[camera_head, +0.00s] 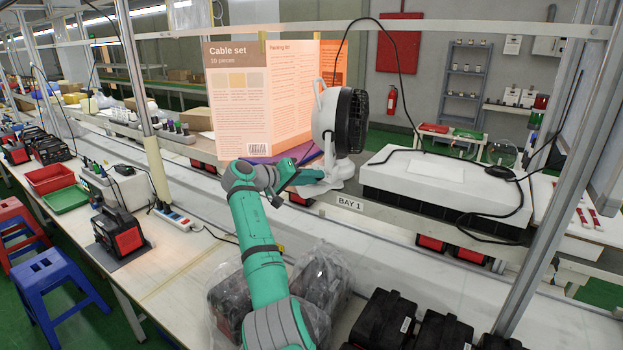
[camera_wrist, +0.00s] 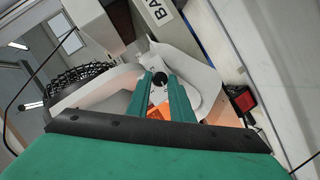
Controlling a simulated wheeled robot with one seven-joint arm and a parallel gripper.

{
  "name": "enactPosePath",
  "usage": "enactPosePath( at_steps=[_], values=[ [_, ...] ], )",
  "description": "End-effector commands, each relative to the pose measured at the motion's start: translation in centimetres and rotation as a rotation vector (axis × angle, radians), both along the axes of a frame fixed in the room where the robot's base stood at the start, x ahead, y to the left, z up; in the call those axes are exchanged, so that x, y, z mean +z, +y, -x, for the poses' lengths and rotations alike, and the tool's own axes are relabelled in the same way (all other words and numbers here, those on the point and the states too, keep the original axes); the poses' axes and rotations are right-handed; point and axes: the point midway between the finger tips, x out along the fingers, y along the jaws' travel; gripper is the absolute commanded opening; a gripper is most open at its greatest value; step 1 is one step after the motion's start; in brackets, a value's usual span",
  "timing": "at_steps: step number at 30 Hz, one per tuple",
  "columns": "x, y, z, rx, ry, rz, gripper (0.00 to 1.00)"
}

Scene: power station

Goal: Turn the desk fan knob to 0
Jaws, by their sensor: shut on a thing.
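The desk fan (camera_head: 324,112) stands on the shelf in the head view. It has a white body and a black round grille (camera_head: 351,121) facing right. Its white base (camera_head: 342,172) also shows in the wrist view (camera_wrist: 200,68). A small black knob (camera_wrist: 159,80) is on the base, between the fingertips of my gripper (camera_wrist: 160,82). My gripper is shut on the knob; in the head view it reaches the fan base from the left (camera_head: 312,177). The dial marks and the knob's setting are too small to read.
A long white unit (camera_head: 430,180) with a black cable lies to the right. Plastic-wrapped black cases (camera_head: 320,280) sit on the bench below my arm. A BAY 1 label (camera_head: 349,203) marks the shelf edge.

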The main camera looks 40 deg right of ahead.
Motion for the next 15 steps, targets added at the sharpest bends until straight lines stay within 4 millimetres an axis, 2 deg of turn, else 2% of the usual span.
enactPosePath(
  at_steps=[2,10,15],
  values=[
    [-0.08,0.04,-0.01,0.0,0.0,-0.001,0.28],
    [-0.1,0.14,-0.07,0.002,-0.009,-0.005,0.28],
    [-0.09,0.09,0.02,0.002,-0.095,-0.042,0.28]
  ],
)
